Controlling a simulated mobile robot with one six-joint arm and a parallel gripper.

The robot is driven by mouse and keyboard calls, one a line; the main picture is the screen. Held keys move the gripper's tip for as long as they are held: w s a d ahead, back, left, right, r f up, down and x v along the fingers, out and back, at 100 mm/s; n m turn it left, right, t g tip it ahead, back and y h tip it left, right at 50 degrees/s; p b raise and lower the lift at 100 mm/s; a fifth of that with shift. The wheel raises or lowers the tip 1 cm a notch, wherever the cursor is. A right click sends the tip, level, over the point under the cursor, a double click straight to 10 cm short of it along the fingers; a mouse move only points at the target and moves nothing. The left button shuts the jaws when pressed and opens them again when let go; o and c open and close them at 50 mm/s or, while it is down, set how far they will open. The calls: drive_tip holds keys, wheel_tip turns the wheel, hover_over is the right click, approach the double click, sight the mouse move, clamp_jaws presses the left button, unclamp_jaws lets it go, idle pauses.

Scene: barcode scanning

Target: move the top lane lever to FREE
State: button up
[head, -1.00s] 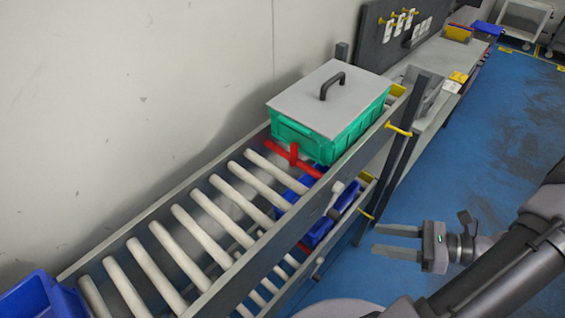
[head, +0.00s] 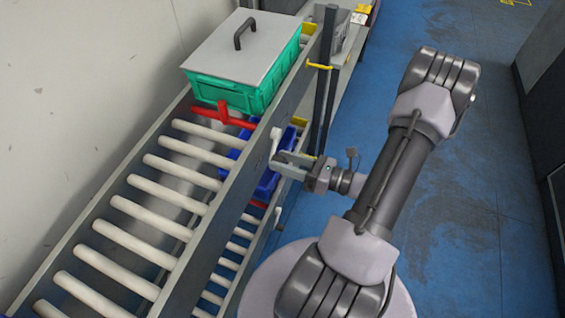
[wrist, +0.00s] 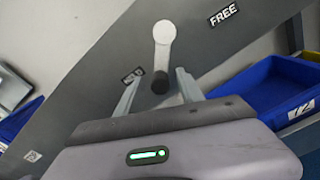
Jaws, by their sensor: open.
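The top lane lever (wrist: 163,55) is a short grey-white lever with a dark round end on the grey side rail of the top lane. In the wrist view it stands between and just beyond my gripper's fingers, and the FREE label (wrist: 224,13) is up and to its right on the rail. In the head view the lever (head: 275,138) is small, on the rail's outer side. My gripper (head: 287,163) is open beside the rail; the wrist view shows its fingers (wrist: 157,92) spread on either side of the lever's dark end. Contact cannot be told.
A green crate with a grey lid (head: 245,60) sits on the top lane behind a red stop (head: 222,115). Blue bins (head: 268,170) are on the lower lane, and one shows in the wrist view (wrist: 270,85). Dark posts stand close to my gripper. The floor to the right is clear.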

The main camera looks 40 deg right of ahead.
drive_tip(key=shift+w+a, duration=0.15)
drive_tip(key=shift+w, duration=0.15)
clamp_jaws()
idle(1.3)
